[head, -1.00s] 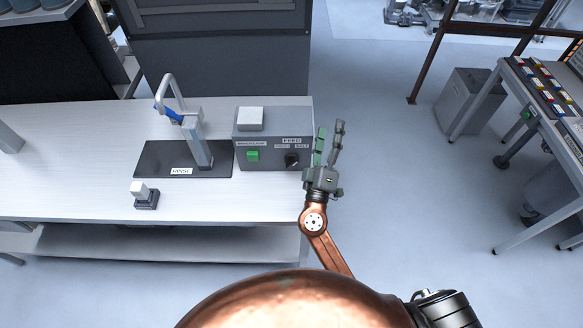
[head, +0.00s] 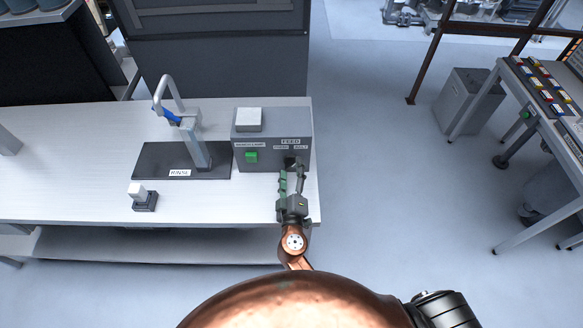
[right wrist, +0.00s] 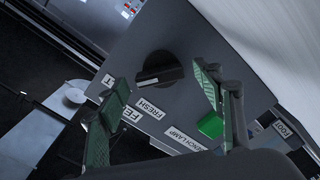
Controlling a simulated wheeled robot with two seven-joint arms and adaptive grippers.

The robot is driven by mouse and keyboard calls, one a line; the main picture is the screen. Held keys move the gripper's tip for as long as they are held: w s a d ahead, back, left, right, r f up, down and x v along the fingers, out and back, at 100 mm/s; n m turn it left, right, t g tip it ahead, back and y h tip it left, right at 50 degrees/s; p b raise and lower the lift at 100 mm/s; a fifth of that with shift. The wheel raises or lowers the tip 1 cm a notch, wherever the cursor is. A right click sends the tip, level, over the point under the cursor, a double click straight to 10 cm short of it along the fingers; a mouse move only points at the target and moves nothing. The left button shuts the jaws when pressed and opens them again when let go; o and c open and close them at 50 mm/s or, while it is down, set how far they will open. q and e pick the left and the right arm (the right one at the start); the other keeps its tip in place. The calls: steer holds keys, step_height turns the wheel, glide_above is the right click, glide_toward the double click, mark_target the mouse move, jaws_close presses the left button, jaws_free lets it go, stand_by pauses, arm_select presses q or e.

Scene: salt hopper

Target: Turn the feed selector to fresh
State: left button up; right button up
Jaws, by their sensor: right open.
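The feed selector is a black round knob (right wrist: 160,72) on the grey front of the feed box (head: 270,150). In the right wrist view its white pointer line aims left, toward a partly covered label ending in T. The FRESH label (right wrist: 150,107) is below the knob. My right gripper (head: 292,172) is open, its green-padded fingers on either side of the knob, with visible gaps in the wrist view. In the head view the fingers partly cover the knob. My left gripper is not in view.
A green bench lamp button (right wrist: 211,125) sits close to one right finger. A white block (head: 249,119) tops the box. A rinse tap (head: 195,140) on a dark base and a small white-topped switch (head: 143,197) stand left on the bench.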

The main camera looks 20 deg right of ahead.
steer(key=shift+w+d, duration=0.15)
steer(key=shift+w, duration=0.35)
steer(key=c, duration=1.2)
